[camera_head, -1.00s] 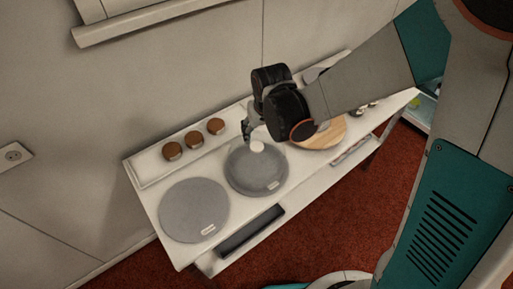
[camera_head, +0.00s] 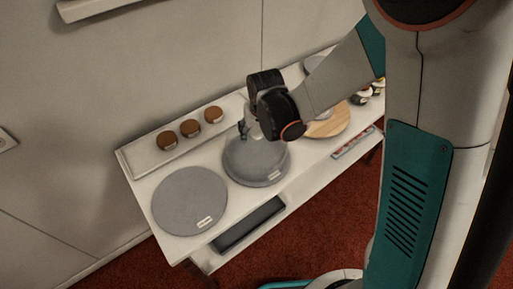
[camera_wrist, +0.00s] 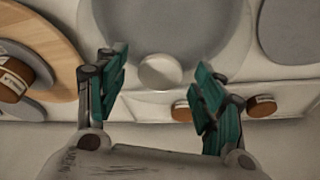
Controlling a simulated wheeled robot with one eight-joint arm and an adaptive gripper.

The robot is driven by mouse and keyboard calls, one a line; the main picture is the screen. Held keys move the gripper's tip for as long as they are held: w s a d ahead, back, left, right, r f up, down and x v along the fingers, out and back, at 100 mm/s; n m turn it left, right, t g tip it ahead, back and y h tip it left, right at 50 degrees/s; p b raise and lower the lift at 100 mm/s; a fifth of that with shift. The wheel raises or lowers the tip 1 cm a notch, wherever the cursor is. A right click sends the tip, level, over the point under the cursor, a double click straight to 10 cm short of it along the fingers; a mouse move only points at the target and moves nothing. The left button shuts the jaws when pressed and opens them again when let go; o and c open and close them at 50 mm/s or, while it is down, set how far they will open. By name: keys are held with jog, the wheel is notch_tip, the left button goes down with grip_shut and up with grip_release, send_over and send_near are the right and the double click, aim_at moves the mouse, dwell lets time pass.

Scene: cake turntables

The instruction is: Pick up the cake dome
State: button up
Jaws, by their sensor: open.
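The cake dome (camera_head: 255,160) looks clear and sits over a grey turntable in the middle of the white table. Its pale round knob (camera_wrist: 160,71) shows in the wrist view. My gripper (camera_wrist: 161,78) is open and empty, with its teal-padded fingers on either side of the knob in that view. I cannot tell whether they touch it. In the head view my gripper (camera_head: 244,127) is over the top of the dome, and my wrist covers part of the knob area.
A bare grey turntable (camera_head: 190,201) is left of the dome. A wooden round board (camera_head: 333,122) is right of it, partly behind my arm. Three brown-lidded jars (camera_head: 190,128) stand on a white tray along the wall.

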grip_shut()
jog(key=shift+r, duration=0.15)
